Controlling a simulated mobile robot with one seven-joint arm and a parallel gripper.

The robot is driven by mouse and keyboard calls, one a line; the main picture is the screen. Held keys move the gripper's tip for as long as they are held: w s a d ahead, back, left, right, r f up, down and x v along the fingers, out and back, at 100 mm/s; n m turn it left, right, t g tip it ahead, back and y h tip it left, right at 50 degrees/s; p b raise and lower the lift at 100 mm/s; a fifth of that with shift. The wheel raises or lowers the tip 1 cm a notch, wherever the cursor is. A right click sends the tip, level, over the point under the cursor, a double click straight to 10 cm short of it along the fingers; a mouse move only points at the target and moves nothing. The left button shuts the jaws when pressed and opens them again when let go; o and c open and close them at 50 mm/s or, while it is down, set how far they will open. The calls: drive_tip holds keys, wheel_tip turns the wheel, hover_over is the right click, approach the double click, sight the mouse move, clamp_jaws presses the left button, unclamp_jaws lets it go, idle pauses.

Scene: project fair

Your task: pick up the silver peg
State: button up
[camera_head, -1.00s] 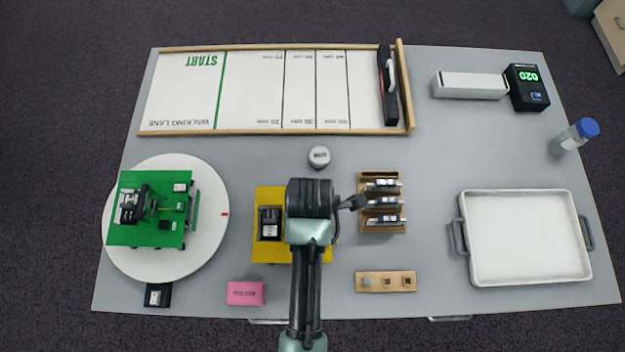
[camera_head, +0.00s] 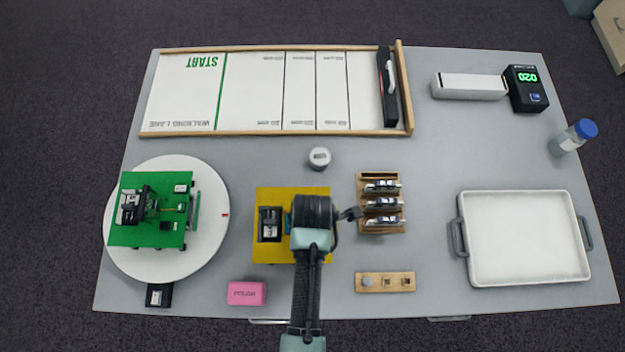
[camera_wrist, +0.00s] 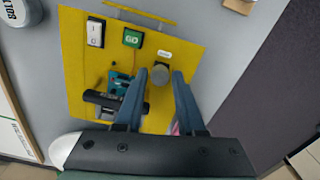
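A silver-grey round peg (camera_wrist: 161,75) shows in the wrist view, standing on the yellow board (camera_wrist: 190,40). My gripper (camera_wrist: 160,73) is open, with one blue-grey finger on each side of the peg in the picture. I cannot tell whether the fingers touch it or how far above the board they are. In the head view, my dark wrist (camera_head: 313,212) is over the right part of the yellow board (camera_head: 262,194) and hides the peg and my fingertips.
Black and teal parts and a green GO label (camera_wrist: 132,38) lie beside the peg. A wooden block (camera_head: 387,272) with a grey round piece, a wooden rack (camera_head: 367,175), a pink block (camera_head: 246,293) and a lidded jar (camera_head: 319,157) stand around the board.

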clamp_jaws()
wheel_tip(320, 180, up, 10)
idle(0.6)
